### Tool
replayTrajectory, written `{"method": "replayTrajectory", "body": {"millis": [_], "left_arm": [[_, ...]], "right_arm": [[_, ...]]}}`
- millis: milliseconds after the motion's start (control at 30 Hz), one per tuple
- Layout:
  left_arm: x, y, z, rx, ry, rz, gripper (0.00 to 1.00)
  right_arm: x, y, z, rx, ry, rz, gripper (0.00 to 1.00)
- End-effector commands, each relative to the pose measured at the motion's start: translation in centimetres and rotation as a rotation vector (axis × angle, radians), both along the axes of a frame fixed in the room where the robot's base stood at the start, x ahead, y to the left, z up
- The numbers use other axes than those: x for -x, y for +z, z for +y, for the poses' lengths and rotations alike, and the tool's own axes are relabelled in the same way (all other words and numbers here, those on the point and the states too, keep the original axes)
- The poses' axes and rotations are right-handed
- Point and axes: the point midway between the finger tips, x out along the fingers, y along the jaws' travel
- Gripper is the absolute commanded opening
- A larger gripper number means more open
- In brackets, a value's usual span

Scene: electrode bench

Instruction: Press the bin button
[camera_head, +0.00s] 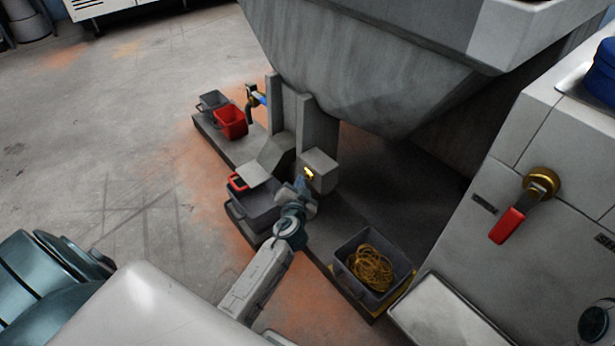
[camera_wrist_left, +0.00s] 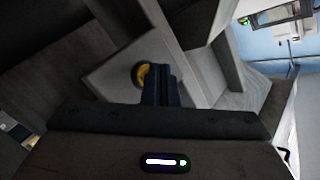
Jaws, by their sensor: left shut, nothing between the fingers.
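The bin button is a small yellow disc (camera_head: 309,173) on the face of a grey box (camera_head: 321,168) at the foot of the large grey hopper (camera_head: 370,85). My left gripper (camera_head: 301,184) is shut and empty, with its tip right at the button in the head view. In the left wrist view, the yellow button (camera_wrist_left: 139,74) shows just left of the shut fingers (camera_wrist_left: 160,82), which hide part of it. I cannot tell whether the fingertips touch it. My right gripper is not in view.
A grey bin with a red handle (camera_head: 255,203) sits beside my left arm. A bin of yellow cable (camera_head: 371,268) stands to the right. A red bucket (camera_head: 231,121) stands farther back. A grey cabinet with a red-handled lever (camera_head: 507,225) is at right. The floor at left is clear.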

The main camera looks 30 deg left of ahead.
Motion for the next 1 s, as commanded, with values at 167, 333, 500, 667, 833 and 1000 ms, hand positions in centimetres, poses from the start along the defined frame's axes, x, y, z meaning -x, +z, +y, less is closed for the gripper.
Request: {"method": "replayTrajectory", "body": {"millis": [167,333,500,667,833,1000], "left_arm": [[-0.2,-0.01,-0.1,0.0,0.0,0.0,0.0],[-0.21,0.0,-0.1,0.0,0.0,0.0,0.0],[-0.29,-0.01,-0.13,0.0,0.0,0.0,0.0],[-0.48,-0.01,-0.2,0.001,0.0,0.0,0.0],[-0.68,0.01,-0.28,0.001,0.0,0.0,0.0],[-0.87,0.02,-0.36,0.002,0.0,-0.001,0.0]], "right_arm": [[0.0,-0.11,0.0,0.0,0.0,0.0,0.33],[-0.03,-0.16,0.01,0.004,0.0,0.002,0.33],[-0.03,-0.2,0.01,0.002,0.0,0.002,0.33],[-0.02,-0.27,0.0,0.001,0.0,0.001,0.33],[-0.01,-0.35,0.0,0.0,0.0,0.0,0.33],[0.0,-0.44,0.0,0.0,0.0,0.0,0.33]]}}
